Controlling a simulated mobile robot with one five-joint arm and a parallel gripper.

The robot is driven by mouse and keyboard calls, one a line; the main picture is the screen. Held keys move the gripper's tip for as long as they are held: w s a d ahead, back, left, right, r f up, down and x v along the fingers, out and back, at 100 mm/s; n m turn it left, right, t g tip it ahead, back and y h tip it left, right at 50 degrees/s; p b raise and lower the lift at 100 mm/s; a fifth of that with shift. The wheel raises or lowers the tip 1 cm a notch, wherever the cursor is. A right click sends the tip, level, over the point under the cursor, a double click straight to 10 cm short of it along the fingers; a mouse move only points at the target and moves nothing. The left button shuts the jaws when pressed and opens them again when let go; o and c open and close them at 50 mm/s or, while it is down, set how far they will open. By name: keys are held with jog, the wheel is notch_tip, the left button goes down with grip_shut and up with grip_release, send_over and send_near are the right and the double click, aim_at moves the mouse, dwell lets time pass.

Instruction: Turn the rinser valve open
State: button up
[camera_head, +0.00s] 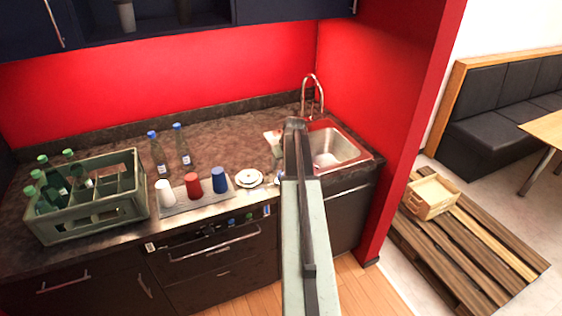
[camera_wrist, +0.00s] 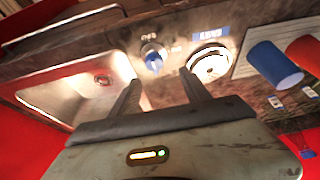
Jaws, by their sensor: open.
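In the wrist view a small round valve knob (camera_wrist: 153,58) with a blue grip sits on the dark counter, with pale markings beside it. My gripper (camera_wrist: 160,79) is open and empty. Its two dark fingers reach toward the knob, which shows in the gap just beyond the fingertips. I see no contact with it. A round metal rinser (camera_wrist: 210,66) with a white rim lies right of the knob, below a blue label. It also shows in the head view (camera_head: 249,178). In the head view my arm covers the knob area and the fingers cannot be made out.
The sink (camera_head: 345,150) with its tap (camera_head: 314,90) is to the right. Red, white and blue cups stand on a mat (camera_head: 182,209) left of the rinser. A green crate (camera_head: 95,220) of bottles is farther left. Two bottles (camera_head: 182,146) stand behind the cups.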

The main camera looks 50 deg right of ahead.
aim_at(282, 173)
jog(key=b+x, duration=0.5)
jog(key=d+b+x, duration=0.1)
jog(key=b+x, duration=0.1)
jog(key=x, duration=0.1)
jog(key=shift+s+b, duration=0.2)
jog(key=shift+b, duration=0.15)
jog(key=shift+r, duration=0.15)
grip_shut()
